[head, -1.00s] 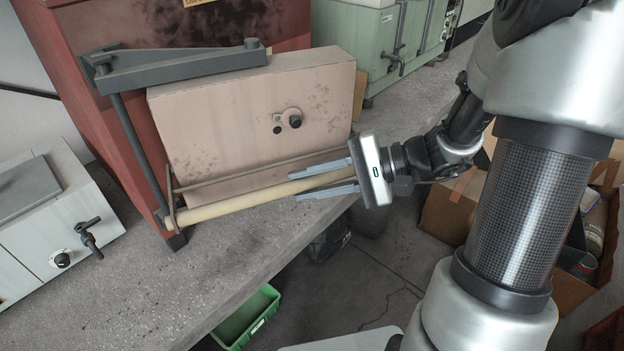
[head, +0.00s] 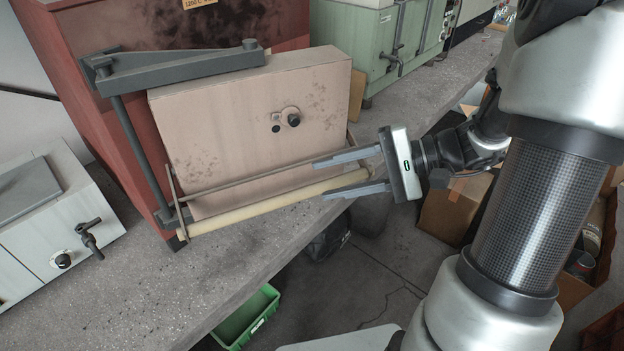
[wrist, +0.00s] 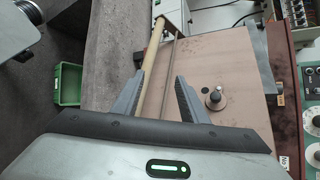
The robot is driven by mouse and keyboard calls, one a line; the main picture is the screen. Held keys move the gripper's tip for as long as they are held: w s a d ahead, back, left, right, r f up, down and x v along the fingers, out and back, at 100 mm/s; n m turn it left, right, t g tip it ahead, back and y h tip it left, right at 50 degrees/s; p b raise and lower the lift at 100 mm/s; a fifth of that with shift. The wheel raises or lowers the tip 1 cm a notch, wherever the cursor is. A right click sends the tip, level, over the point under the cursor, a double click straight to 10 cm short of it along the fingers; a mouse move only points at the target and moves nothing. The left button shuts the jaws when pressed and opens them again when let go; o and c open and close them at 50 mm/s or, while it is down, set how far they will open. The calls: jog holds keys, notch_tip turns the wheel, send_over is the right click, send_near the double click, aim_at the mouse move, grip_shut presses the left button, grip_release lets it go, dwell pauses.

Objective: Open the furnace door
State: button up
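The red furnace (head: 72,45) stands on the bench with its pale pinkish door (head: 235,130) facing me. The door also shows in the wrist view (wrist: 225,70). A cream bar handle (head: 255,208) runs along the door's lower edge, beside a thin rod (head: 240,184). The handle also shows in the wrist view (wrist: 158,60). My gripper (head: 320,179) is at the handle's right part. Its fingers are apart, one on each side of the bar. In the wrist view, the bar passes between the fingers (wrist: 157,80); I cannot tell whether they touch it.
A grey hinged arm (head: 180,72) crosses the door's top left. A grey-white box (head: 50,230) stands left on the bench (head: 185,290), and a green cabinet (head: 365,45) behind. A green bin (head: 245,320) and a cardboard box (head: 450,215) are below the bench edge.

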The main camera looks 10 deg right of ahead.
jog(key=p+v, duration=0.1)
jog(key=v, duration=1)
jog(key=shift+d, duration=0.4)
jog(key=shift+s, duration=0.1)
jog(key=shift+a, duration=0.1)
jog(key=shift+c, duration=1.4)
jog(key=a+g+h, duration=0.1)
jog(key=a+f+n+g+h+p, duration=0.1)
jog(key=a, duration=0.1)
jog(key=shift+n+p, duration=0.3)
jog(key=c, duration=0.7)
jog(key=a+n+h, duration=0.1)
jog(key=a+f+n+g+h+p, duration=0.1)
jog(key=h, duration=0.1)
jog(key=w+a+n+h+p, duration=0.1)
jog(key=h, duration=0.1)
jog(key=shift+w+a+f+n+g, duration=0.1)
jog(key=shift+a+f+n+g, duration=0.05)
jog(key=shift+f+n+g, duration=0.2)
grip_shut()
jog(key=w+a+r+n+t+h+p, duration=0.2)
jog(key=w+a+r+n+t+h, duration=0.15)
jog(key=w+n+h, duration=0.2)
jog(key=w+b+x, duration=0.1)
jog(key=x, duration=0.9)
jog(key=shift+d, duration=0.2)
